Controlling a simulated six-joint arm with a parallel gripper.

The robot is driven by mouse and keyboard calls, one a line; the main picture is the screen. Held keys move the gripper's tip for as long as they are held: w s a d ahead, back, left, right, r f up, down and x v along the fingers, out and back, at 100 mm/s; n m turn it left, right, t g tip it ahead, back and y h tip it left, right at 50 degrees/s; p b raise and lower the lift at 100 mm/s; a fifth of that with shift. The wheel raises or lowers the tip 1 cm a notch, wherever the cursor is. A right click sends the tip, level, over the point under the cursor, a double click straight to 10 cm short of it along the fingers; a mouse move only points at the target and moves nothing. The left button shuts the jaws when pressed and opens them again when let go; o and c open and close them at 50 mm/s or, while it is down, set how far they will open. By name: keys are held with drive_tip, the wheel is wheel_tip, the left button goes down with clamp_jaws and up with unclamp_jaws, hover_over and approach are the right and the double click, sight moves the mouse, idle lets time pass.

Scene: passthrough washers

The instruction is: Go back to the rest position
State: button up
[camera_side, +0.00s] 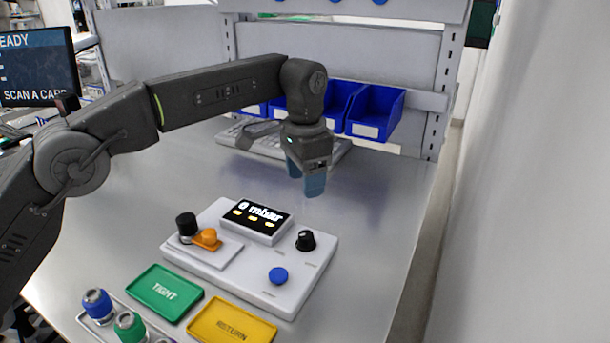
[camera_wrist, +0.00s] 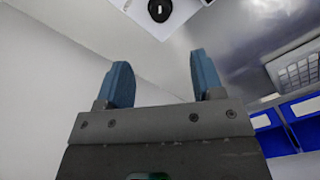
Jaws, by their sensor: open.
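My gripper (camera_side: 314,184) hangs above the grey table, behind the white test device (camera_side: 235,268), with its blue fingers pointing down. In the wrist view my gripper (camera_wrist: 158,80) shows two blue fingers spread apart with nothing between them. The device carries a display box (camera_side: 262,236), a black knob (camera_side: 306,240), a blue button (camera_side: 278,276), and a black cylinder (camera_side: 187,224) beside an orange knob (camera_side: 208,238). The device's corner and black knob (camera_wrist: 160,10) also show at the top of the wrist view.
A green TIGHT tray (camera_side: 165,292) and a yellow RETURN tray (camera_side: 232,321) lie in front of the device. Several coloured fittings (camera_side: 97,304) stand at the front left. Blue bins (camera_side: 375,112) and a keyboard (camera_side: 245,139) are at the back. The table's right side is clear.

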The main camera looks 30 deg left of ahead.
idle(0.3)
drive_tip(key=s+a+r+n+t, duration=0.35)
drive_tip(key=s+a+r, duration=0.55)
drive_tip(key=s+a, duration=0.35)
drive_tip(key=s+a+f+n+t, duration=0.1)
drive_tip(key=s+a+f+n, duration=0.1)
drive_tip(key=s, duration=0.7)
drive_tip(key=s+a+f+n+t, duration=0.1)
drive_tip(key=s+a+f, duration=0.3)
drive_tip(key=s, duration=0.6)
wheel_tip(320, 180, down, 2)
drive_tip(key=shift+a+f+n, duration=0.1)
drive_tip(key=shift+a+n, duration=0.3)
drive_tip(key=shift+n, duration=0.05)
